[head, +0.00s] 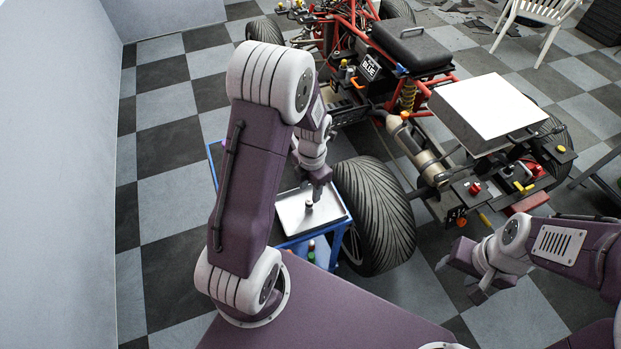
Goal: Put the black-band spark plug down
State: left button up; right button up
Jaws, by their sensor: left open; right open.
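A small upright object (309,206), dark with a pale part, stands on the white tray (290,222); it appears to be the black-band spark plug, though its band is too small to make out. The tray lies on top of a blue-framed cart (335,232). My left gripper (318,188) is open just above the plug, with its fingers pointing down. I cannot tell whether a finger still touches the plug. My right gripper (458,280) is open and empty over the floor at the right.
A large black tire (375,215) of the stripped quad stands close to the cart's right side. The quad's red frame (345,25) and a white-topped box (490,105) are behind. Small bottles (311,250) sit on the cart's lower level. Checkered floor (165,200) is clear at left.

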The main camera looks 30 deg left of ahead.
pick_arm(q)
notch_tip(320, 180, up, 7)
jog(key=s+d+r+m, duration=0.1)
jog(key=s+m, duration=0.3)
jog(key=m, duration=1.1)
jog(key=s+d+m+t+p, duration=0.1)
jog(key=s+d+m, duration=0.2)
jog(key=m, duration=1.3)
jog(key=shift+s+d+r+t, duration=0.3)
jog(key=shift+s+d+r, duration=0.1)
jog(key=shift+s, duration=0.5)
